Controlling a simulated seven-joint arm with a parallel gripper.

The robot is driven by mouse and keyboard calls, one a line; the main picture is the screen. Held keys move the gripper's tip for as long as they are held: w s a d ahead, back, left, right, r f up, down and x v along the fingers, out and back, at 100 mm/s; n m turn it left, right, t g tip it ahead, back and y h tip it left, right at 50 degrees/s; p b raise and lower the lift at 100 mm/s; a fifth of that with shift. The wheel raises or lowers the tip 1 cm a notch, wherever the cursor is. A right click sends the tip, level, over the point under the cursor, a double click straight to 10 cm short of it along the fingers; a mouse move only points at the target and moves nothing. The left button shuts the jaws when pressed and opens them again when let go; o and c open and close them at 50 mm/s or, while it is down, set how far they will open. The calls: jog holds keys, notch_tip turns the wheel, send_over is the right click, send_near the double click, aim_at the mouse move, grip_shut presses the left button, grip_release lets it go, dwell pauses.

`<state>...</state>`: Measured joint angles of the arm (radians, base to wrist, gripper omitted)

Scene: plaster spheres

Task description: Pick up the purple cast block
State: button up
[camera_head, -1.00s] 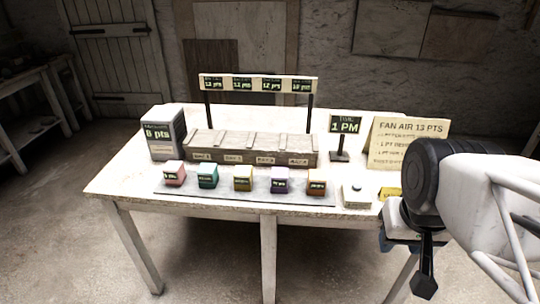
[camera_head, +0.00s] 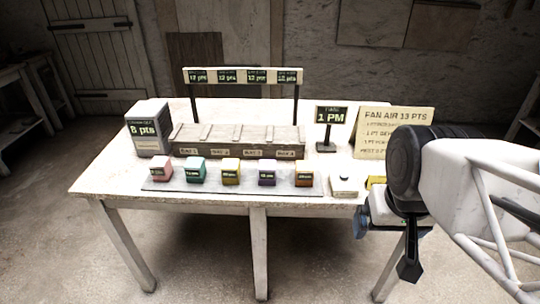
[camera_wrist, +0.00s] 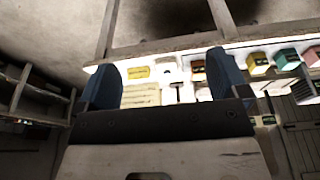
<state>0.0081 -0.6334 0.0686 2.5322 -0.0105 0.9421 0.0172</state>
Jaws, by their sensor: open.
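The purple cast block (camera_head: 267,173) has a pale top and a dark label on its front. It sits upright on the grey mat (camera_head: 218,187), between the yellow block (camera_head: 231,171) and the orange block (camera_head: 304,174). My gripper (camera_head: 394,224) is right of the block row, by the table's front right edge, apart from the purple block. In the wrist view its two blue fingers (camera_wrist: 162,65) are spread with nothing held between them. There the purple block cannot be made out; the right finger covers part of the row.
Green (camera_head: 195,170) and pink (camera_head: 161,169) blocks continue the row leftward. Behind it stand a slotted wooden tray (camera_head: 238,146), an overhead sign rack (camera_head: 243,76) and a grey box (camera_head: 148,128).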

dwell(0.3)
jog(key=n+g, duration=0.3)
jog(key=n, duration=1.5)
send_over(267, 164)
jog(key=f, duration=1.1)
jog(key=s+f, duration=0.1)
jog(key=f, duration=0.4)
jog(key=shift+d+f, duration=0.15)
jog(key=shift+d, duration=0.15)
jog(key=shift+w+a+f, duration=0.3)
jog(key=shift+w+f, duration=0.05)
jog(key=shift+f, duration=1.3)
